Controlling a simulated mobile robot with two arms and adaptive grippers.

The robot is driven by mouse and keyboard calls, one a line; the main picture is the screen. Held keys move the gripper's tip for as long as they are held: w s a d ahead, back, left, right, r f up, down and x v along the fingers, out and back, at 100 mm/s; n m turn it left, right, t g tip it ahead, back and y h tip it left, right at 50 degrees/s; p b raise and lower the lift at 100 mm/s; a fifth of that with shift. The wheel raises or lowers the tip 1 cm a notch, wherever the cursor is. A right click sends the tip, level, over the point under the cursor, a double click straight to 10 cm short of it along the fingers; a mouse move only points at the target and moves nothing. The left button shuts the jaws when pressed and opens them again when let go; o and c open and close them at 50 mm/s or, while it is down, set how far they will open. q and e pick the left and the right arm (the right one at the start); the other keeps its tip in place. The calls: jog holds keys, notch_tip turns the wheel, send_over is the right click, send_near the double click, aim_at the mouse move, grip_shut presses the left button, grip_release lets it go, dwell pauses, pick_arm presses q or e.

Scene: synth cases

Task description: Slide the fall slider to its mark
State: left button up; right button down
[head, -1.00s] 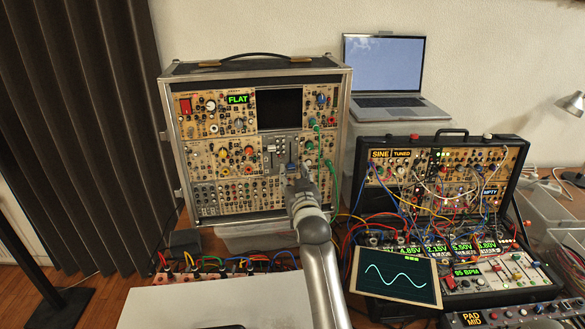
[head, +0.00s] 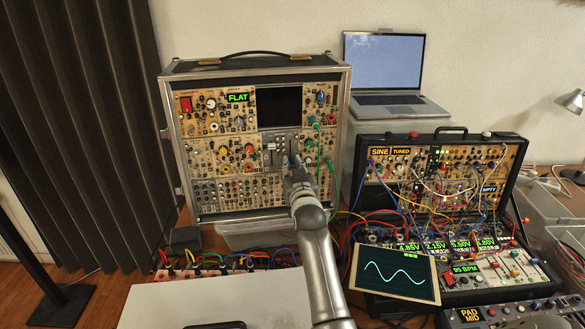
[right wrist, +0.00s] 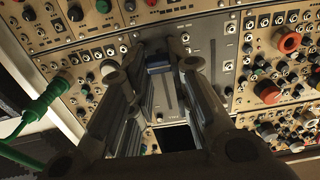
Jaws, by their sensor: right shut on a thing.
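The grey slider panel (head: 281,139) is in the middle of the big upright synth case (head: 188,65), below a dark screen. My right gripper (head: 291,164) reaches up to the panel and covers part of it in the head view. In the right wrist view, my right gripper (right wrist: 161,55) has its fingers on either side of a dark blue slider cap (right wrist: 158,59) and is shut on it. A narrow slot runs from the cap between the fingers. The slider's label and its mark cannot be made out. My left gripper is not in view.
Green cables (head: 331,180) hang just right of the panel; one shows in the right wrist view (right wrist: 42,98). A green display (head: 238,98) reads FLAT. A second synth case (head: 455,137) with many patch cables stands at the right, below a laptop (head: 383,63).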

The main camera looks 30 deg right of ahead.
aim_at(290, 140)
notch_tip(290, 140, up, 7)
jog(key=p, duration=0.5)
jog(key=shift+p, duration=0.3)
jog(key=c, duration=1.5)
grip_release()
jog(key=shift+o, duration=0.9)
jog(key=shift+f, duration=0.1)
jog(key=v, duration=1.2)
